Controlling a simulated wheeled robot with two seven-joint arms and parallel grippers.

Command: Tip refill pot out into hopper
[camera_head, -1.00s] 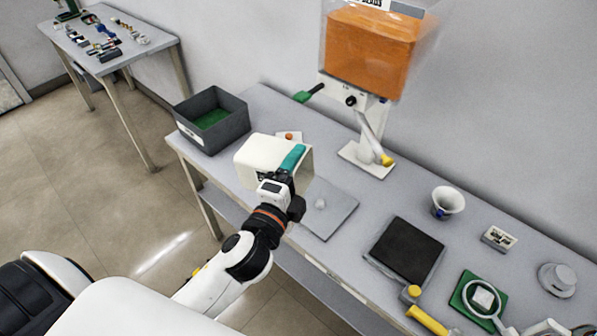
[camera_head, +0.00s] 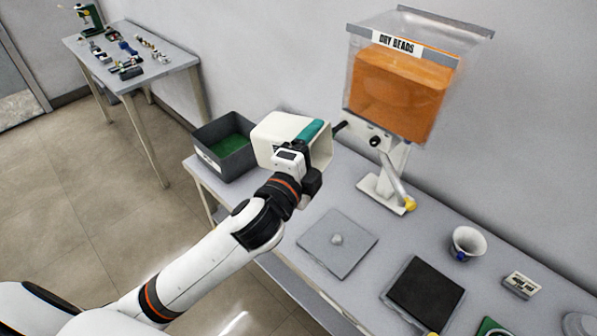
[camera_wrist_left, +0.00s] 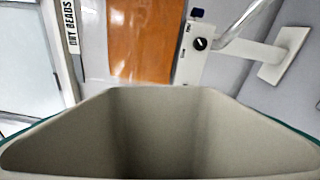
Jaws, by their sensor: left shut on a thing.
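The refill pot (camera_head: 275,135) is a cream, box-shaped vessel with a teal handle (camera_head: 312,130). My left gripper (camera_head: 305,152) is shut on it at the handle side and holds it above the table's left end. Its open mouth faces right in the head view. The left wrist view looks into the pot's pale inner walls (camera_wrist_left: 160,130); I cannot tell what it contains. The hopper (camera_head: 350,85) is a clear box labelled DRY BEADS, with orange contents, on a white stand. It is up and to the right of the pot, apart from it. My right gripper is not in view.
A grey plate (camera_head: 325,255), a black pad (camera_head: 425,290), a white funnel-like cup (camera_head: 468,243) and a small labelled block (camera_head: 522,284) lie along the table. A second table (camera_head: 175,62) stands far left.

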